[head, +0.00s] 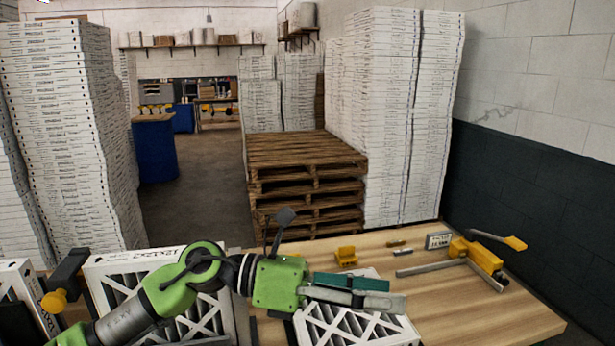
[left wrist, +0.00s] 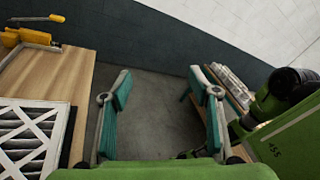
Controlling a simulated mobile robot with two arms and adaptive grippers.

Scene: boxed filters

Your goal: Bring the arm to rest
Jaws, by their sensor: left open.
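My left arm comes in from the left in the head view and reaches across the wooden table (head: 530,318). Its left gripper (head: 393,292) has teal and grey fingers and points to the right, in front of a white-framed filter (head: 375,330). In the left wrist view the two fingers of the left gripper (left wrist: 160,82) stand wide apart with only grey floor between them. The gripper is empty. A larger white-framed filter (head: 105,268) is partly hidden behind my arm. My right gripper does not show in either view.
A yellow clamp tool (head: 475,256), a small yellow block (head: 346,256) and a small labelled box (head: 438,240) lie on the table. Stacked pallets (head: 305,175) and tall stacks of white boxes (head: 395,120) stand behind. The table's right front is clear.

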